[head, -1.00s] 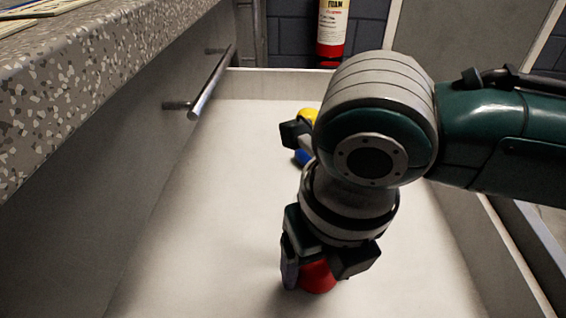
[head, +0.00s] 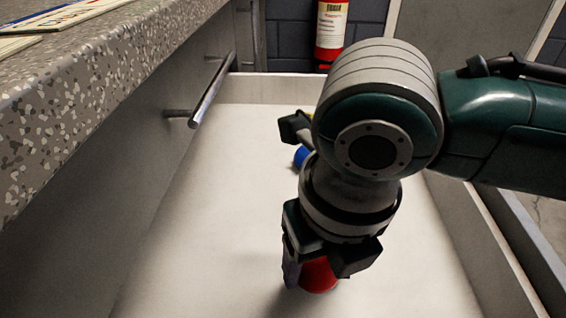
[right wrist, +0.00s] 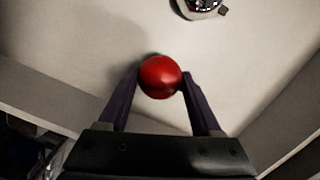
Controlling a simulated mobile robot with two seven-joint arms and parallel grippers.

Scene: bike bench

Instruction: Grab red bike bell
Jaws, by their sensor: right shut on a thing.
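The red bike bell (head: 319,275) is in the white drawer (head: 215,215), low in the middle of the head view. My right gripper (head: 314,272) reaches down over it and is shut on it. In the right wrist view the bell (right wrist: 161,77) is a round, shiny red dome between the two dark fingertips (right wrist: 160,80), one on each side. A shadow lies beside it on the drawer floor. I cannot tell whether the bell still touches the floor. My left gripper is not in view.
A blue item (head: 301,156) lies farther back in the drawer, partly hidden by my right arm. A dark and light round item (right wrist: 202,7) shows at the top of the right wrist view. A speckled counter (head: 90,85) and bar handle (head: 212,88) are at left.

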